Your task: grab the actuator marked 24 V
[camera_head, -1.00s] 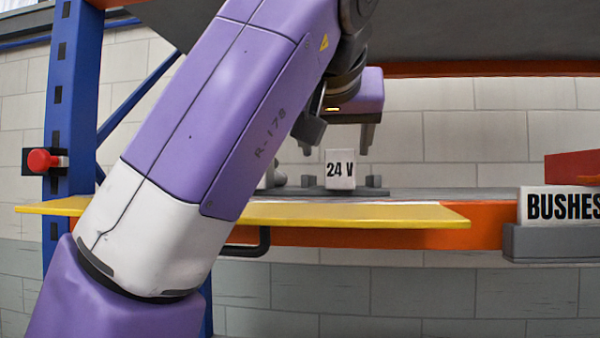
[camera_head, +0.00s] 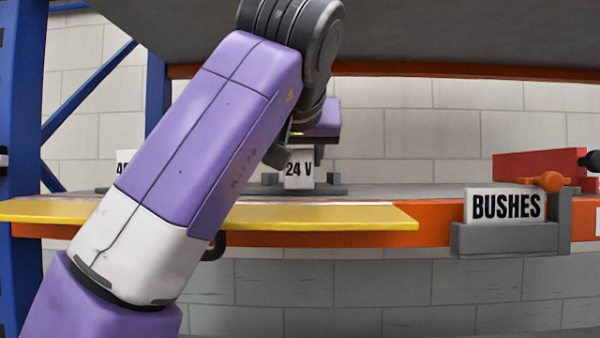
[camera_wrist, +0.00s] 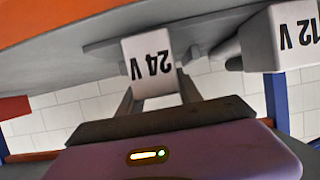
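The actuator marked 24 V shows as a white block (camera_head: 298,170) on a grey base on the shelf. In the wrist view the same white block (camera_wrist: 151,66) appears upside down, with small grey posts near its sides. My gripper (camera_wrist: 158,95) has its two fingers apart, on either side of the block's lower part in the picture. I cannot tell whether they touch it.
A white block marked 12 V (camera_wrist: 290,35) stands close beside it in the wrist view. A partly hidden marked block (camera_head: 126,168) is at left. A yellow ledge (camera_head: 330,217) runs along the shelf front. A BUSHES holder (camera_head: 505,238) is at right; another shelf (camera_head: 430,35) hangs overhead.

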